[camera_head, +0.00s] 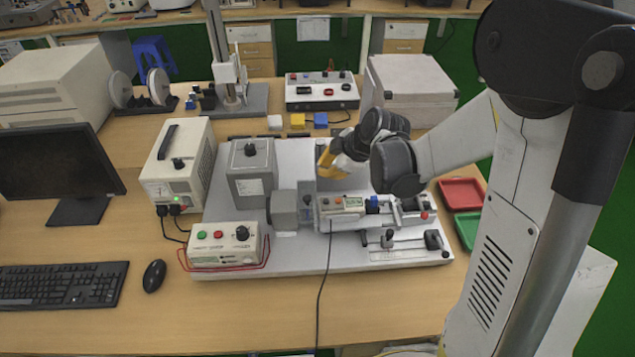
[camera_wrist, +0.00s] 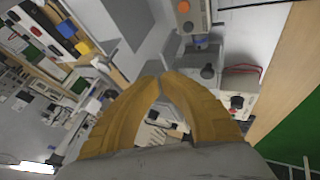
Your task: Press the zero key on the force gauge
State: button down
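The force gauge (camera_head: 342,205) is a small light box with a green display and orange and red buttons, mounted on the test rig. Its key labels are too small to read. My gripper (camera_head: 325,162) has yellow fingers and hangs above the rig plate, behind the gauge and apart from it. In the wrist view the fingertips (camera_wrist: 163,75) come together with almost no gap and nothing visible between them. Part of the gauge (camera_wrist: 187,14), with an orange and a red button, shows beyond the fingertips at the top edge.
The rig plate (camera_head: 300,262) carries a grey box (camera_head: 250,172), a control box (camera_head: 228,245) at front left and clamps at right. A power supply (camera_head: 178,165) stands left. Red (camera_head: 461,193) and green trays lie right. A black cable runs forward from the gauge.

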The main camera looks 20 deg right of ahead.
aim_at(324, 200)
jog(key=shift+d, duration=0.1)
jog(key=shift+f, duration=0.1)
notch_tip(324, 200, down, 9)
jog(key=b, duration=0.7)
dwell(1.4)
jog(key=shift+f+b, duration=0.25)
jog(key=shift+b, duration=0.2)
jog(key=shift+f+b, duration=0.35)
dwell(0.4)
jog(key=shift+r, duration=0.1)
jog(key=shift+r+p, duration=0.55)
jog(key=shift+r, duration=0.15)
